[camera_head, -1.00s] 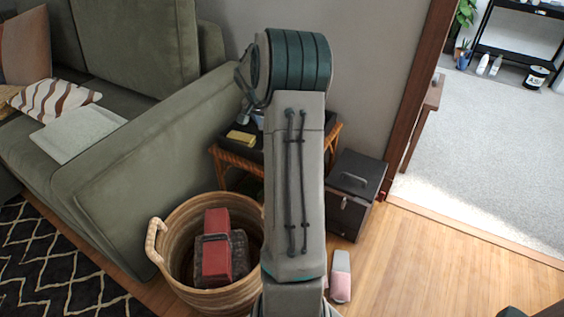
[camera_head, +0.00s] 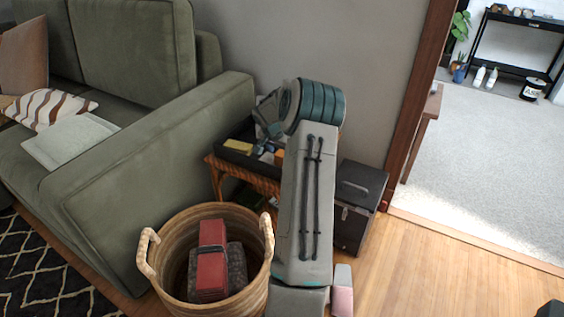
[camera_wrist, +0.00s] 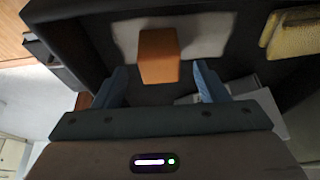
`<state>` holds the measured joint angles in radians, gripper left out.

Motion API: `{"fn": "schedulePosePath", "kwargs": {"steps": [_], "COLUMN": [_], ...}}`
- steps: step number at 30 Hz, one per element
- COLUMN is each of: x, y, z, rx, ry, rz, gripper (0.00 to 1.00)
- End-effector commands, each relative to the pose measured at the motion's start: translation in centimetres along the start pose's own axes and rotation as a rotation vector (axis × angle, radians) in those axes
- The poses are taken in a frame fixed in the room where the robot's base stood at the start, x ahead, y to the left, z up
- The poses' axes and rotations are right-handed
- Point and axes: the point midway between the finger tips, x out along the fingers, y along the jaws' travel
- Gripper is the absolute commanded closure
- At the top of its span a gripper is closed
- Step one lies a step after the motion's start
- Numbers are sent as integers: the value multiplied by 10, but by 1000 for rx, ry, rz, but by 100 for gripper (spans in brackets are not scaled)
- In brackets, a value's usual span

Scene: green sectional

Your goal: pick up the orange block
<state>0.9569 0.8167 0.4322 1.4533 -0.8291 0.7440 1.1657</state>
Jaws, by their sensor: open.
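The orange block (camera_wrist: 158,55) sits in a dark tray (camera_wrist: 100,20) in the wrist view, on or beside a pale flat patch. In the head view a small bit of the orange block (camera_head: 280,157) shows beside my gripper, in the tray (camera_head: 232,161) on the side table. My gripper (camera_wrist: 161,68) is open, its two blue fingers apart on either side of the block's near end. I cannot tell whether the fingers are level with the block. In the head view my arm partly hides the gripper (camera_head: 264,151) and tray.
A yellow sponge-like thing (camera_head: 238,146) lies in the tray, left of my gripper, and shows in the wrist view (camera_wrist: 292,38). A wicker basket (camera_head: 160,278) stands in front. A black box (camera_head: 357,190) is right of the table. The green sofa (camera_head: 150,185) is left.

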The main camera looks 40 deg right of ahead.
Motion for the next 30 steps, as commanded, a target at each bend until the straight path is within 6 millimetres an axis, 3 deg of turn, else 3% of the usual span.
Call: {"fn": "schedulePosePath", "kwargs": {"steps": [1,4,13,14,19,30], "x": [14,24,28,28,28,24], "y": [0,0,0,0,0,-1], "z": [3,2,1,1,1,-1], "rx": [2,1,0,0,0,-1], "ry": [-3,-3,0,-1,-1,1], "rz": [-1,-1,-1,-1,-1,-1], "gripper": [34,34,34,36,82,82]}}
